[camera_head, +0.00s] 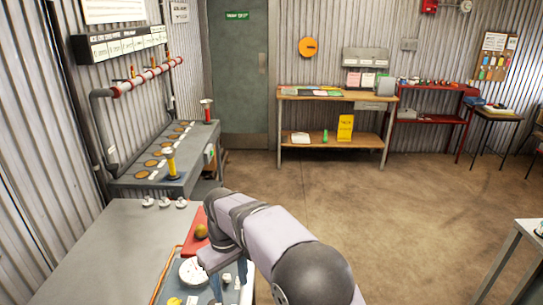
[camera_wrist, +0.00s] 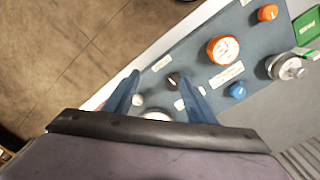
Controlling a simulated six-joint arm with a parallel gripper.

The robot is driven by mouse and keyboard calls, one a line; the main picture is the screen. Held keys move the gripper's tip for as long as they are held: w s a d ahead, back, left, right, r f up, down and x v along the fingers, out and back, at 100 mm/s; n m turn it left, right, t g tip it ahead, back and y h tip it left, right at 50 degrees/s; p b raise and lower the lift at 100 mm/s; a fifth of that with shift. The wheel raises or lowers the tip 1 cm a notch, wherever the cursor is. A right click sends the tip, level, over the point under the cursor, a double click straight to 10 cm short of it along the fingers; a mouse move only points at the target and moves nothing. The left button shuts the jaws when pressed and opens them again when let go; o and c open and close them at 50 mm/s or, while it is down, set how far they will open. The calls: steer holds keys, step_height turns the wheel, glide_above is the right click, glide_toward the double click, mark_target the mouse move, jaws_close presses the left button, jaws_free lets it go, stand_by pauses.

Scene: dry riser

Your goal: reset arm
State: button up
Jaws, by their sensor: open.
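My gripper (camera_head: 228,278) is open and points down over a blue-grey panel (camera_head: 172,283) at the front of the grey bench. In the wrist view my gripper (camera_wrist: 160,95) has its two blue fingers spread, with nothing held between them. A small dark knob (camera_wrist: 173,80) and a small white knob (camera_wrist: 138,100) on the panel show between the fingers. A white round part (camera_wrist: 157,115) is partly hidden by my gripper's body. I cannot tell how high the fingertips are above the panel.
The panel also carries an orange knob (camera_wrist: 223,50), a blue knob (camera_wrist: 237,90) and a silver fitting (camera_wrist: 286,67). A red plate (camera_head: 192,240) lies behind it. A yellow-topped post (camera_head: 170,163) stands on the back bench. The brown floor (camera_head: 330,205) is open to the right.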

steer(key=s+d+m, duration=0.3)
steer(key=d, duration=0.9)
steer(key=s+d+f+m, duration=0.2)
steer(key=s+d, duration=0.5)
steer(key=s, duration=0.1)
steer(key=s+d+f+m, duration=0.1)
steer(key=s+d+m, duration=0.2)
steer(key=s+d, duration=0.5)
steer(key=shift+s+f+m, duration=0.3)
steer(key=shift+s+f, duration=0.05)
steer(key=shift+s, duration=0.3)
